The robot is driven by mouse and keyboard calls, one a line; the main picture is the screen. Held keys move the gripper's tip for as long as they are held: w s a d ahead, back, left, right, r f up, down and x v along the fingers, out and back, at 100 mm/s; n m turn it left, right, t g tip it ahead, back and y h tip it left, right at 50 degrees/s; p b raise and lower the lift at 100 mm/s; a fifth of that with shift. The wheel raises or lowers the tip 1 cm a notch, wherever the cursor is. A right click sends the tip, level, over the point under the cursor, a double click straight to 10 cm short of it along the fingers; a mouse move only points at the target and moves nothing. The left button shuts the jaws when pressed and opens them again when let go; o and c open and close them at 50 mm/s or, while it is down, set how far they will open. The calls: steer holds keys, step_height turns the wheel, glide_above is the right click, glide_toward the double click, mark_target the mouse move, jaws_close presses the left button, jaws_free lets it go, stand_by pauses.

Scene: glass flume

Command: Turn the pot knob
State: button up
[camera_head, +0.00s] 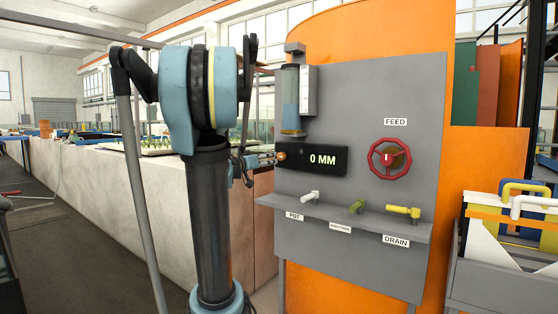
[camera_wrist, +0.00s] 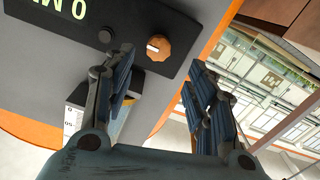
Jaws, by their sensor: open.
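An orange knob (camera_wrist: 157,47) with a white mark sits on the black display box (camera_head: 318,158), which reads 0 MM. The knob also shows in the head view (camera_head: 281,156) at the box's left end. My gripper (camera_wrist: 163,68) is open, its fingers apart on either side of the knob in the picture, with nothing between them held. Whether a finger touches the knob I cannot tell. In the head view my gripper (camera_head: 264,160) is just left of the knob. A white lever (camera_head: 310,196) sits on the panel's shelf above a POT label (camera_head: 295,216).
A red FEED handwheel (camera_head: 374,158) is on the grey panel, right of the display. A sight tube (camera_head: 291,105) hangs above the display.

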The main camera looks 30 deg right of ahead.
mark_target(279, 157)
steer(key=x, duration=1)
steer(key=shift+w+d, duration=0.15)
steer(key=shift+d, duration=0.15)
steer(key=c, duration=1.1)
